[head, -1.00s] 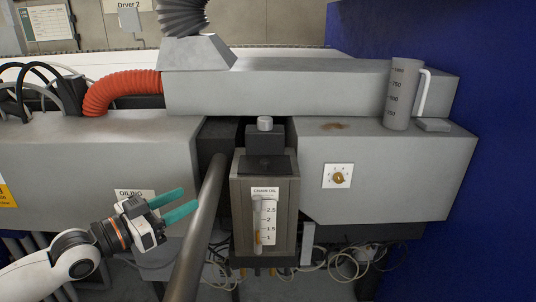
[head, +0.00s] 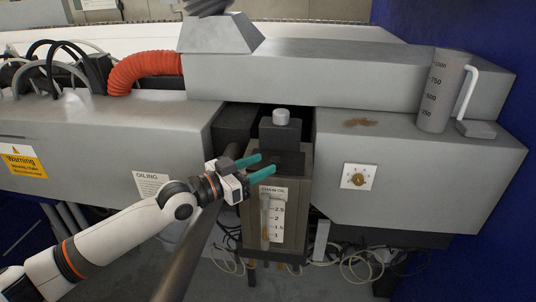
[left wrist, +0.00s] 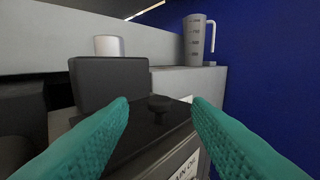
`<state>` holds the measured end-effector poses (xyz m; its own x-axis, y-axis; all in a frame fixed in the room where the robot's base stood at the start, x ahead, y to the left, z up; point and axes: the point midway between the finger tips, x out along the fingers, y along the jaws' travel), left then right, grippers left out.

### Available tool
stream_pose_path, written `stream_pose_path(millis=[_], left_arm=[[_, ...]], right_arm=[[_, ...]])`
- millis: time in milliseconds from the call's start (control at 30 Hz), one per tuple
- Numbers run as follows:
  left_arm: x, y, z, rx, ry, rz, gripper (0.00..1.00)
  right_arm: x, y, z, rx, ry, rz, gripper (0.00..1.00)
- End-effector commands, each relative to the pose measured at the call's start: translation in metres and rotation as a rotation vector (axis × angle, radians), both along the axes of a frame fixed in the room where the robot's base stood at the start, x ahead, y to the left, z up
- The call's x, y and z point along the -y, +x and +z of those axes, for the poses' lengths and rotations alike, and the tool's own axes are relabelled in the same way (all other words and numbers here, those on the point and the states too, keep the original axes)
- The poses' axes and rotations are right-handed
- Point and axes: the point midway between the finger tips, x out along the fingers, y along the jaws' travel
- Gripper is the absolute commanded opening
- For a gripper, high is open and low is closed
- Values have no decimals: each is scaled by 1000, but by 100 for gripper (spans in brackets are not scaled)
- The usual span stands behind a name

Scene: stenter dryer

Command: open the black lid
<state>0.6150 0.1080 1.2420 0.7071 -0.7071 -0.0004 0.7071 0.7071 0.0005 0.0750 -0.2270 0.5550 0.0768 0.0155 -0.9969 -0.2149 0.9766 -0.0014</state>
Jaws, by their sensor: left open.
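The black lid (head: 290,164) lies flat and closed on top of the chain oil box (head: 297,215), in the middle of the head view. The left wrist view shows the lid (left wrist: 143,138) with a small dark knob (left wrist: 159,104) on it. My left gripper (head: 267,165) is open, its two teal fingers reaching over the lid's left part in the head view. In the left wrist view the knob appears between the fingertips (left wrist: 160,106) and beyond them, with nothing held. Whether the fingers touch the lid I cannot tell. My right gripper is out of view.
A black block (head: 281,134) with a pale cap (head: 281,114) stands just behind the lid. A grey pipe (head: 200,250) runs beside the box.

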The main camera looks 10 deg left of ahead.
Motion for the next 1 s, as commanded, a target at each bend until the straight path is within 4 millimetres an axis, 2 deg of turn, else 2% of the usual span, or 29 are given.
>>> stream_pose_path(millis=[33,200,567,833,1000], left_arm=[[6,6,3,-1,-1,-1,44],[18,18,0,-1,0,0,44],[21,21,-1,-1,0,0,44],[21,21,-1,-1,0,0,0],[21,21,-1,-1,0,0,0]], right_arm=[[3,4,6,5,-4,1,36],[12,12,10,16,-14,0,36],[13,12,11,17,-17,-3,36],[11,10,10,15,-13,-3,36],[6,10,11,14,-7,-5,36]])
